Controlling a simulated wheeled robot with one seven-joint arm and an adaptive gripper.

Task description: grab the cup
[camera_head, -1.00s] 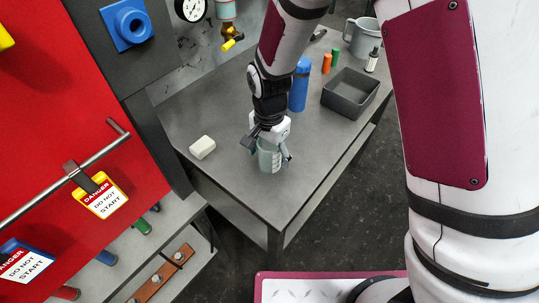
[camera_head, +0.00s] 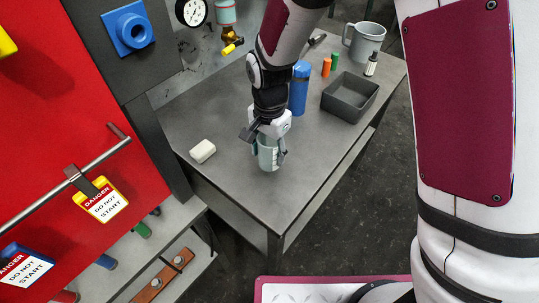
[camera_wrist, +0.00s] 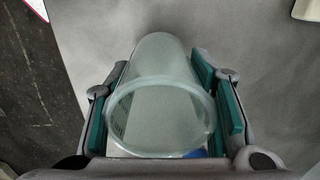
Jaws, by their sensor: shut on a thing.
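The cup (camera_head: 268,156) is a pale, greenish, see-through beaker with markings on its side. It stands near the front corner of the grey table. My gripper (camera_head: 266,149) comes down on it from above, with a finger on either side, and is shut on it. In the wrist view the cup (camera_wrist: 160,108) shows its round rim between the green finger pads of my gripper (camera_wrist: 162,108). The cup looks upright and at table height; whether its base touches the table is hard to tell.
A white block (camera_head: 202,151) lies left of the cup. A blue cylinder (camera_head: 299,90), a grey open bin (camera_head: 372,100), orange (camera_head: 326,67) and green (camera_head: 335,62) cylinders, a small bottle (camera_head: 371,66) and a grey jug (camera_head: 366,42) stand farther back. The red panel (camera_head: 60,110) is at left.

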